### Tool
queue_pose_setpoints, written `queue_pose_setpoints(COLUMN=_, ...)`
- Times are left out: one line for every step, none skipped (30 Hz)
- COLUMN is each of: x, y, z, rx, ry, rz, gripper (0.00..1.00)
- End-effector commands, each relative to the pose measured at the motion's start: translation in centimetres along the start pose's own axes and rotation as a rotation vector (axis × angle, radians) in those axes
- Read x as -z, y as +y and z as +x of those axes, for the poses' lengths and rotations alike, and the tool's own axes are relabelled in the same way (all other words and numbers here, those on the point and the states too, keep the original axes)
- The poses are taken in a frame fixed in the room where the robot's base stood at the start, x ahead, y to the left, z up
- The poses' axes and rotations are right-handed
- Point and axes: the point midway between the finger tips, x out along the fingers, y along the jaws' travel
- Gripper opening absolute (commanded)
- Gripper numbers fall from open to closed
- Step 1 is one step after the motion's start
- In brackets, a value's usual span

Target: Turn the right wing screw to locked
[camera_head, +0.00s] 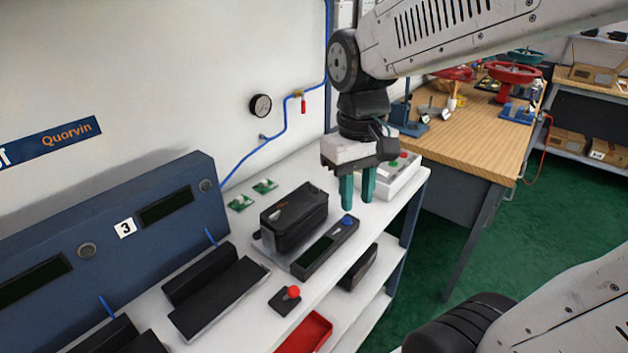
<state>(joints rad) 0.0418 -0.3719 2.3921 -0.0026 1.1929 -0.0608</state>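My gripper (357,204) points down above the right end of the white bench, its two teal fingers apart with nothing visible between them. A black box-shaped unit (293,218) stands on the bench to the left of the fingers. A long dark device with a blue knob (347,221) and a dark display lies in front of that unit, just below and left of the fingertips in the picture. I cannot make out a wing screw or its locked mark at this size. The fingers do not visibly touch anything.
A white box with red and green buttons (398,178) stands behind the gripper. A blue panel (120,240) runs along the left. A red button box (286,298) and a red tray (305,333) are at the front. A wooden workbench (470,125) stands beyond.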

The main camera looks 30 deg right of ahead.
Motion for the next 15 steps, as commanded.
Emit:
queue_pose_setpoints(x=2.1, y=0.3, z=0.3, rx=0.002, ry=-0.019, rz=-0.018, gripper=0.27)
queue_pose_setpoints(x=3.3, y=0.4, z=0.5, rx=0.003, ry=-0.025, rz=-0.030, gripper=0.27)
queue_pose_setpoints(x=4.9, y=0.7, z=0.7, rx=0.005, ry=-0.032, rz=-0.050, gripper=0.27)
queue_pose_setpoints(x=6.2, y=0.8, z=0.9, rx=0.006, ry=-0.034, rz=-0.066, gripper=0.27)
queue_pose_setpoints(x=7.4, y=1.0, z=1.1, rx=0.007, ry=-0.037, rz=-0.082, gripper=0.27)
queue_pose_setpoints(x=9.0, y=1.3, z=1.4, rx=0.008, ry=-0.038, rz=-0.105, gripper=0.27)
queue_pose_setpoints(x=10.2, y=1.4, z=1.7, rx=0.009, ry=-0.038, rz=-0.123, gripper=0.27)
queue_pose_setpoints(x=11.4, y=1.6, z=1.9, rx=0.009, ry=-0.036, rz=-0.141, gripper=0.27)
queue_pose_setpoints(x=12.8, y=1.8, z=2.2, rx=0.009, ry=-0.033, rz=-0.166, gripper=0.27)
queue_pose_setpoints(x=13.9, y=2.0, z=2.4, rx=0.009, ry=-0.027, rz=-0.186, gripper=0.27)
queue_pose_setpoints(x=14.9, y=2.1, z=2.5, rx=0.008, ry=-0.021, rz=-0.205, gripper=0.27)
queue_pose_setpoints(x=16.2, y=2.3, z=2.6, rx=0.007, ry=-0.010, rz=-0.232, gripper=0.27)
queue_pose_setpoints(x=17.1, y=2.4, z=2.6, rx=0.005, ry=0.001, rz=-0.254, gripper=0.27)
queue_pose_setpoints(x=18.1, y=2.5, z=2.3, rx=0.001, ry=0.019, rz=-0.280, gripper=0.27)
queue_pose_setpoints(x=19.2, y=2.5, z=1.4, rx=-0.008, ry=0.053, rz=-0.317, gripper=0.27)
